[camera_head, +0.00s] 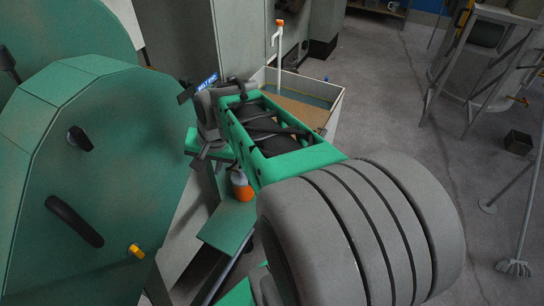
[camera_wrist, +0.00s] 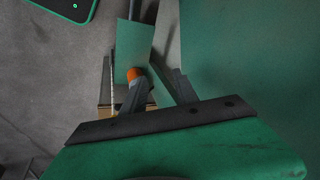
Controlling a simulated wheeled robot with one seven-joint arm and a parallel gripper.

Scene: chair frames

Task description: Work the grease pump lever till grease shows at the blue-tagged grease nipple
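My gripper (camera_head: 213,160) hangs at the end of my green and grey arm, beside the green machine housing (camera_head: 95,180). In the wrist view its two grey fingers (camera_wrist: 150,82) stand apart, with nothing seen held between them. An orange-and-white bottle-like thing (camera_head: 242,188) stands on a green shelf (camera_head: 228,226) below the gripper; an orange top (camera_wrist: 134,74) shows close to the fingertips in the wrist view. A small blue tag with white lettering (camera_head: 207,82) shows behind my wrist. I cannot make out a pump lever or a grease nipple for certain.
The housing carries black handles (camera_head: 75,222) and a yellow knob (camera_head: 137,251). An open bin (camera_head: 335,105) and a white post with an orange top (camera_head: 279,50) stand behind my arm. Grey frames (camera_head: 480,60) stand at right; the floor (camera_head: 400,110) between is mostly clear.

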